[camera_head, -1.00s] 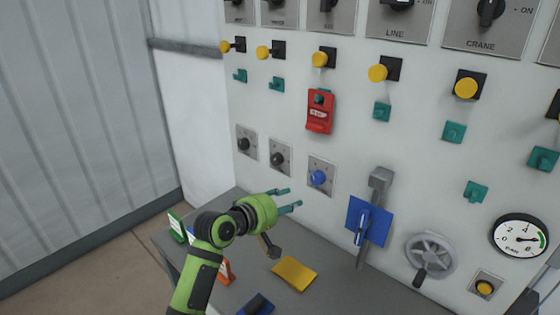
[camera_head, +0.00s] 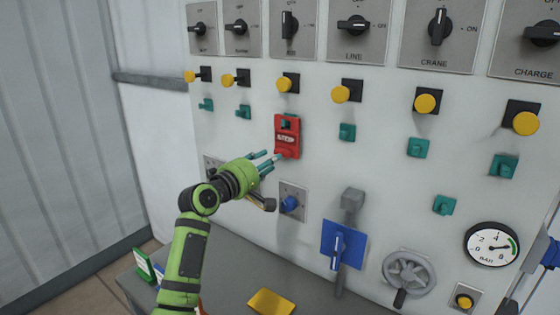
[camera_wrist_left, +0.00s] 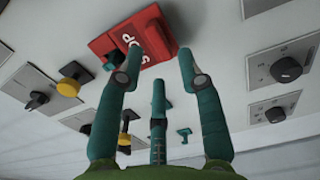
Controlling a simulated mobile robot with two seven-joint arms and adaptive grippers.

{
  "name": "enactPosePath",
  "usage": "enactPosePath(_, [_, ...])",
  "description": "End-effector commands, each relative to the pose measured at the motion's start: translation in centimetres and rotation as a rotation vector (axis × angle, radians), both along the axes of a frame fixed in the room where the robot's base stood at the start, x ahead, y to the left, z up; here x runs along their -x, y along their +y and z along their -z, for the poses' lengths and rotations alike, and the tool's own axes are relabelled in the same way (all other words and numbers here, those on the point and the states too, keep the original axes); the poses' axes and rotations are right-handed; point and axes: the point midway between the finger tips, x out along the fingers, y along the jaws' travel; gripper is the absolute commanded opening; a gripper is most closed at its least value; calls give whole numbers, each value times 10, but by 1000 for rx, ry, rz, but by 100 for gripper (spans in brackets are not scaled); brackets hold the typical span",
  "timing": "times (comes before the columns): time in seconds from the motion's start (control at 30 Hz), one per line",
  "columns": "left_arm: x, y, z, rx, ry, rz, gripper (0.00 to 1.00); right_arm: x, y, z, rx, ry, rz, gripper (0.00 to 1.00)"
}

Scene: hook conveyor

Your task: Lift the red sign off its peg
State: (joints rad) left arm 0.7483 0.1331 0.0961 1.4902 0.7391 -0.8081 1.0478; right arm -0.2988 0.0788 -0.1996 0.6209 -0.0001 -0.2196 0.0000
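The red sign (camera_head: 287,138) hangs on a teal peg (camera_head: 286,124) on the white panel in the head view, below a yellow button. My left gripper (camera_head: 270,161) is at the sign's lower left edge, its teal fingers spread. In the left wrist view the red sign (camera_wrist_left: 142,42), with white lettering, lies beyond the open fingertips (camera_wrist_left: 155,65). The fingers look close to its lower edge; whether one touches it I cannot tell. Nothing is held between them.
A blue knob (camera_head: 290,203) sits just below the gripper. A blue plate with a lever (camera_head: 343,245) and a handwheel (camera_head: 409,275) stick out to the right. Other teal pegs (camera_head: 347,131) line the panel. A yellow piece (camera_head: 271,302) lies on the grey bench.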

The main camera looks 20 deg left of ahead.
Motion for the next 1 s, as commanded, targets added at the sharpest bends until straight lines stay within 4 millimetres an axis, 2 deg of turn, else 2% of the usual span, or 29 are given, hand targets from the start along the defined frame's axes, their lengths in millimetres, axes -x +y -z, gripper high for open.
enactPosePath(0.07, [-10, -4, 2, -1, -1, 0, 37, 0, 1, 9, -1, 0, 0, 40])
enactPosePath(0.5, [-51, -19, 1, -2, -1, 0, 37, 1, 1, 18, -1, 2, 0, 40])
enactPosePath(0.97, [-57, -22, 1, -3, 2, 1, 37, 2, 0, 19, 0, 3, 0, 40])
enactPosePath(1.0, [-57, -22, 1, -3, 2, 1, 22, 2, 0, 19, 0, 3, 0, 40])
